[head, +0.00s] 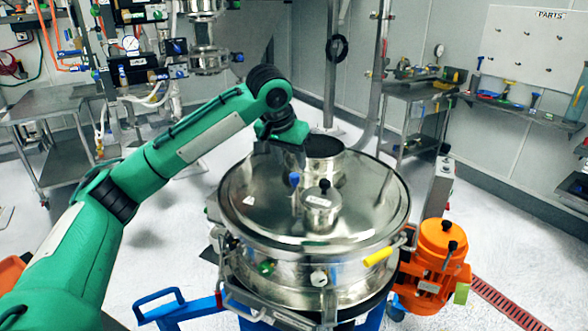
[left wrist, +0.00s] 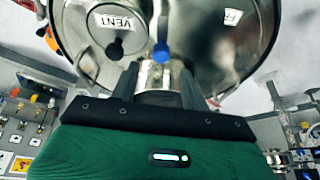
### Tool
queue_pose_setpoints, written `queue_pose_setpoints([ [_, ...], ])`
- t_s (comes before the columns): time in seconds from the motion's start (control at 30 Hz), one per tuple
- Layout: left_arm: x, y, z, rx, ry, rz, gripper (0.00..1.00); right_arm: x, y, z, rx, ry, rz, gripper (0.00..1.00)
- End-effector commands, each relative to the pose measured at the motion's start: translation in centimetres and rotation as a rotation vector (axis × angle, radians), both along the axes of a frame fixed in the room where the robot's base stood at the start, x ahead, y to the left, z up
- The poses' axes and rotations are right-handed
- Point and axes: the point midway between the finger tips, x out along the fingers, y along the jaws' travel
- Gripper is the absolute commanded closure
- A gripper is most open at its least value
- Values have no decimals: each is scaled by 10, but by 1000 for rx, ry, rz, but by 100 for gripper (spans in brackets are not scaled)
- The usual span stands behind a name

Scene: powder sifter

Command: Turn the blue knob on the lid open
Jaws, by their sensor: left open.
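The steel sifter lid (head: 250,205) is round and shiny. The blue knob (head: 294,180) stands upright on it, left of the small vent cap (head: 320,205) with its black knob. My left gripper (head: 290,157) is over the rear part of the lid, just behind and above the blue knob. In the left wrist view, the blue knob (left wrist: 160,52) shows just beyond the gap between the open fingers (left wrist: 158,78). The fingers hold nothing. I cannot tell the exact distance to the knob. My right gripper is not in view.
A wide steel neck (head: 324,160) rises from the lid close to the right of my left gripper. A yellow handle (head: 378,256) and an orange motor (head: 440,250) are at the sifter's right. A blue frame (head: 175,308) lies at its lower left.

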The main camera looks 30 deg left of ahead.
Motion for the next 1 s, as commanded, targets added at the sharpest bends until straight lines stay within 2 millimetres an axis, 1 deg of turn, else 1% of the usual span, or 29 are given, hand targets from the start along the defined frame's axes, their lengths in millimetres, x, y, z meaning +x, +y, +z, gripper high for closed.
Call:
queue_pose_setpoints([
  [0.03,4,1,-9,1,4,3,54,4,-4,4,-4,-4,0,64],
  [0.1,9,1,-20,0,4,3,54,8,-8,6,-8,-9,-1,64],
  [0.2,15,1,-35,0,3,3,54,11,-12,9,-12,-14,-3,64],
  [0.3,19,0,-44,0,1,2,54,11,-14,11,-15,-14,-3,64],
  [0.47,22,0,-52,-1,0,2,54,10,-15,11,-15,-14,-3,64],
  [0.7,22,0,-52,-1,0,2,54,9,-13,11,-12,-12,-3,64],
  [0.73,22,0,-52,-1,0,2,58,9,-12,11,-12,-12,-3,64],
  [0.77,22,0,-52,-1,0,2,64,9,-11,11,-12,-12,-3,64],
  [0.8,22,0,-52,-1,0,2,72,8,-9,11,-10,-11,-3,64],
  [0.93,22,0,-52,-1,0,2,97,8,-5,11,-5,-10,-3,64],
  [1.0,22,0,-52,-2,0,1,99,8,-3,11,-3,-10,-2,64],
])
